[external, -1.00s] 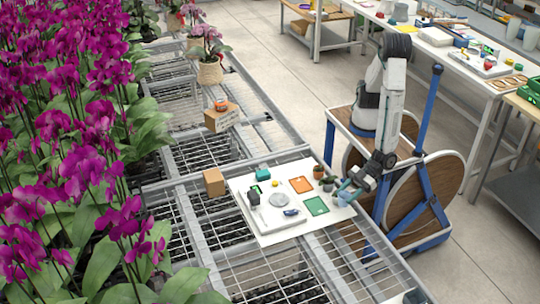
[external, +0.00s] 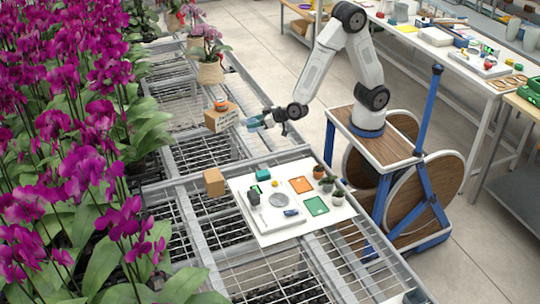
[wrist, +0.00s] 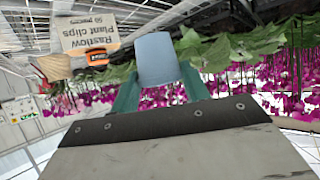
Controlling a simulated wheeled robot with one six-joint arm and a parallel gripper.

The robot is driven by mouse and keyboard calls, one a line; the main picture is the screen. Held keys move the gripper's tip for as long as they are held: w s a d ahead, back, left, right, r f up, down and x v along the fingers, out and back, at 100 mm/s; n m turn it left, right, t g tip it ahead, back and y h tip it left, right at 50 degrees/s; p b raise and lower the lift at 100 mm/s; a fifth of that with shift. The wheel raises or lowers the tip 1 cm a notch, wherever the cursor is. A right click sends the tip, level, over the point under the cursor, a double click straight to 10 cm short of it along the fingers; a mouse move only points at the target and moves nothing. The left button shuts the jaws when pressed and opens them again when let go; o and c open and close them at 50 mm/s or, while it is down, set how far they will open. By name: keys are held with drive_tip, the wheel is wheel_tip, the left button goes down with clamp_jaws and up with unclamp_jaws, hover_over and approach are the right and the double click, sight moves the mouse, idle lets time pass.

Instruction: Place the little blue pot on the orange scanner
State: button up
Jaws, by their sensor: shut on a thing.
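The little blue pot (external: 254,122) is held in the air by my gripper (external: 266,118), clear of the white board. In the wrist view the pale blue pot (wrist: 158,60) sits between the two teal fingers (wrist: 160,88), which are shut on it. A small orange and black object, which looks like the orange scanner (external: 221,104), rests on the plant clips box (external: 222,119), left of my gripper. The scanner (wrist: 98,57) and the labelled box (wrist: 88,33) also show at upper left in the wrist view.
The white board (external: 262,232) on the mesh bench carries an orange square (external: 301,185), a green square (external: 316,206) and several small potted plants. A plain cardboard box (external: 213,182) stands beside it. Magenta orchids (external: 60,150) fill the left. A basket plant (external: 210,73) stands behind the labelled box.

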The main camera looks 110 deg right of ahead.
drive_tip(key=s+d+r+m+g+h, duration=0.15)
drive_tip(key=s+d, duration=0.35)
drive_tip(key=d, duration=0.8)
drive_tip(key=s+d+r+m+g+h, duration=0.1)
drive_tip(key=s+d+r+m+g, duration=0.3)
drive_tip(key=d, duration=0.8)
drive_tip(key=n+t, duration=0.3)
hover_over(223, 101)
drive_tip(key=f, duration=0.2)
drive_tip(key=shift+a+f+y, duration=0.2)
drive_tip(key=shift+f+y, duration=0.05)
drive_tip(key=shift+f, duration=1.9)
drive_tip(key=shift+f, duration=0.1)
drive_tip(key=o, duration=1)
drive_tip(key=shift+c, duration=0.2)
